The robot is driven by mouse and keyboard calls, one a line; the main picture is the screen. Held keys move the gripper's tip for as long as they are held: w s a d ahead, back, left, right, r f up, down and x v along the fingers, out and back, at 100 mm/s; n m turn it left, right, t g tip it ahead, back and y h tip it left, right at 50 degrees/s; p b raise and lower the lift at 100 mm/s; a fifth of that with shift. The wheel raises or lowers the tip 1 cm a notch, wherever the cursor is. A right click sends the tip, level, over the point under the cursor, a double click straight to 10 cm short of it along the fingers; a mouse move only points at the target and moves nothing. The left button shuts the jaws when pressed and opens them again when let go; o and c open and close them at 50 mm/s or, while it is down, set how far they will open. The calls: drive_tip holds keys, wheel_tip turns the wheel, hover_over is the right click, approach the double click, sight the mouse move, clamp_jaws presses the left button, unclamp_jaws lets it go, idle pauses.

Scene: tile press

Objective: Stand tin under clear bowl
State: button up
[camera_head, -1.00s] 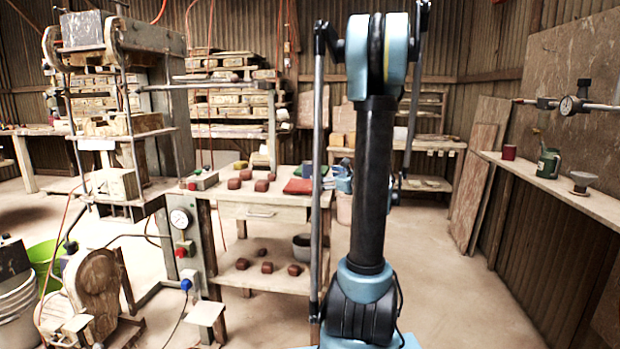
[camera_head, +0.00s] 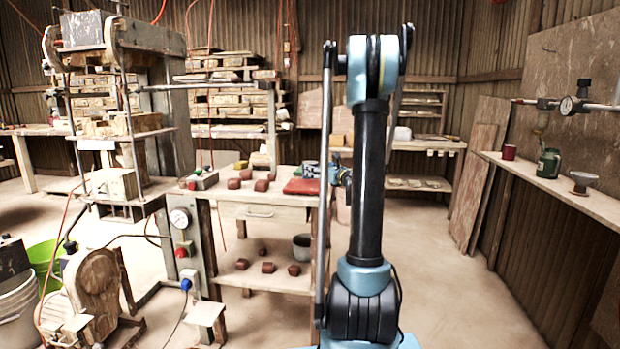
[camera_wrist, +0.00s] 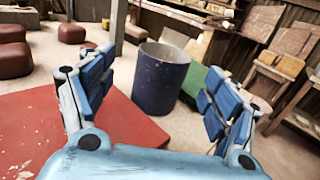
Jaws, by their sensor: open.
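A dark blue, open-topped tin (camera_wrist: 160,80) stands upright in the wrist view, just past the far edge of a red pad. My gripper (camera_wrist: 160,76) is open, with one blue padded finger to the left of the tin and one to the right. I see space between the tin and both fingers, and nothing is held. In the head view my arm hides most of the gripper. I cannot make out a clear bowl in either view.
The red pad (camera_head: 301,187) lies on the wooden workbench beside several brown-red blocks (camera_head: 247,174). A green object (camera_wrist: 197,82) is close behind the tin. The right shelf holds a red tin (camera_head: 509,152), a green oil can (camera_head: 549,163) and a small stand (camera_head: 582,181).

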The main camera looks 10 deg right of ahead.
drive_tip(key=shift+d+x, duration=0.1)
drive_tip(key=shift+x, duration=1.65)
drive_tip(key=shift+d+x, duration=0.15)
drive_tip(key=shift+x, duration=1.55)
drive_tip(key=shift+w, duration=0.1)
drive_tip(key=c, duration=1.3)
drive_tip(key=shift+o, duration=0.2)
